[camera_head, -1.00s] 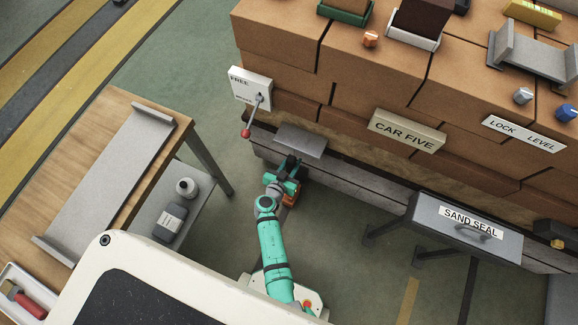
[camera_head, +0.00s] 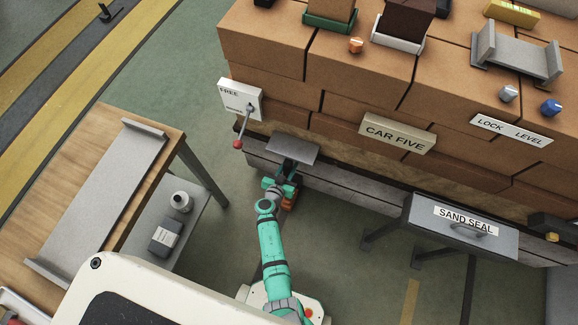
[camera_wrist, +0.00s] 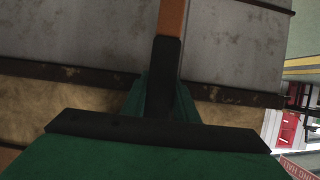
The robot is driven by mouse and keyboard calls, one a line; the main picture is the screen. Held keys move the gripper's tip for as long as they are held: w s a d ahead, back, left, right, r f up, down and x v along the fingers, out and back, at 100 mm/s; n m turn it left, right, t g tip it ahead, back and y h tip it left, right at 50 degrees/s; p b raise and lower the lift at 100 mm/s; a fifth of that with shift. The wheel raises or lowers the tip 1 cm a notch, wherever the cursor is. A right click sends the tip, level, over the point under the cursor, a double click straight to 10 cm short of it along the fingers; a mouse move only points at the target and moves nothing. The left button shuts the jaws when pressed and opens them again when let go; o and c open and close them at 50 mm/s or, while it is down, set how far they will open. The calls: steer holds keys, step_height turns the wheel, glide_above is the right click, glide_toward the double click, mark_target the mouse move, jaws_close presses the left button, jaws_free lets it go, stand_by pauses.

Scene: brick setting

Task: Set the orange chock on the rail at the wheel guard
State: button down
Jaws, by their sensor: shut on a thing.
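My gripper (camera_head: 287,184) is low beside the foot of the brick stack, just in front of a grey plate (camera_head: 292,148) that juts out and looks like the wheel guard. The gripper is shut on the orange chock (camera_head: 290,203), mostly hidden by the gripper and arm in the head view. In the wrist view a strip of the orange chock (camera_wrist: 172,18) shows above the dark finger. The long grey rail (camera_head: 345,187) runs along the stack's foot. I cannot tell whether the chock touches it.
A lever with a red knob (camera_head: 238,144) hangs from a white panel (camera_head: 239,100) left of the plate. The SAND SEAL box (camera_head: 462,225) stands on legs to the right. A wooden table (camera_head: 150,150) is at left.

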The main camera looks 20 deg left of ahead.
steer(key=shift+w+a, duration=0.1)
steer(key=c, duration=1.4)
jaws_free()
steer(key=shift+f, duration=0.1)
steer(key=shift+r, duration=0.2)
steer(key=v, duration=1.2)
